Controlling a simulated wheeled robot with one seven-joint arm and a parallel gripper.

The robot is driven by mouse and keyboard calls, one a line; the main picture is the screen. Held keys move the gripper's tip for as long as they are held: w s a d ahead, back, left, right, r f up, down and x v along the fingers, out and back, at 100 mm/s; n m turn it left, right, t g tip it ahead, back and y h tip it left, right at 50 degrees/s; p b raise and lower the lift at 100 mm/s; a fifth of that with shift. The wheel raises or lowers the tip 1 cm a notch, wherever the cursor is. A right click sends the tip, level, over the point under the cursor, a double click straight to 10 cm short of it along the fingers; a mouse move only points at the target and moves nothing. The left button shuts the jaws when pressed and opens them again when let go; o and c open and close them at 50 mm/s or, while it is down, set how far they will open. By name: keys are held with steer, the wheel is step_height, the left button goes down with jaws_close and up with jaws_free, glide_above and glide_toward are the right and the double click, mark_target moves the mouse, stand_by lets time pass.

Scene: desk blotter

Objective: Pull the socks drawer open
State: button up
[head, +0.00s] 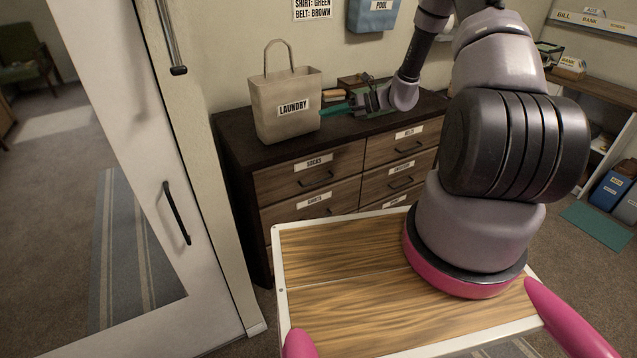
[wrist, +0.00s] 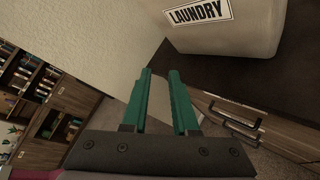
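The socks drawer (head: 285,184) is the top left drawer of a dark wooden dresser, with a white SOCKS label and a dark bar handle (head: 316,180). Its front sits flush with the dresser, shut. My gripper (head: 326,112) is at the height of the dresser top, just right of the laundry bag, above and away from the handle. In the wrist view its two teal fingers (wrist: 159,72) stand apart with nothing between them. Drawer fronts with dark handles (wrist: 235,112) show at the lower right there; I cannot tell which drawers they are.
A beige LAUNDRY bag (head: 285,118) stands on the dresser top (head: 236,128), close to my fingers. It also shows in the wrist view (wrist: 225,38). A belts drawer (head: 385,148) is beside the socks drawer, with more drawers below. A white door (head: 130,200) is at the left.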

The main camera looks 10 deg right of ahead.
step_height(320, 180, down, 15)
steer(key=d+m+t, duration=0.3)
steer(key=m+t, duration=0.1)
steer(key=m, duration=0.4)
steer(key=m+t+h, duration=0.3)
steer(key=m+t, duration=0.1)
steer(key=m, duration=0.5)
glide_toward(319, 181)
steer(key=x, duration=1)
steer(key=shift+w+f, duration=0.15)
steer(key=shift+f, duration=0.1)
steer(key=shift+n, duration=0.3)
jaws_close()
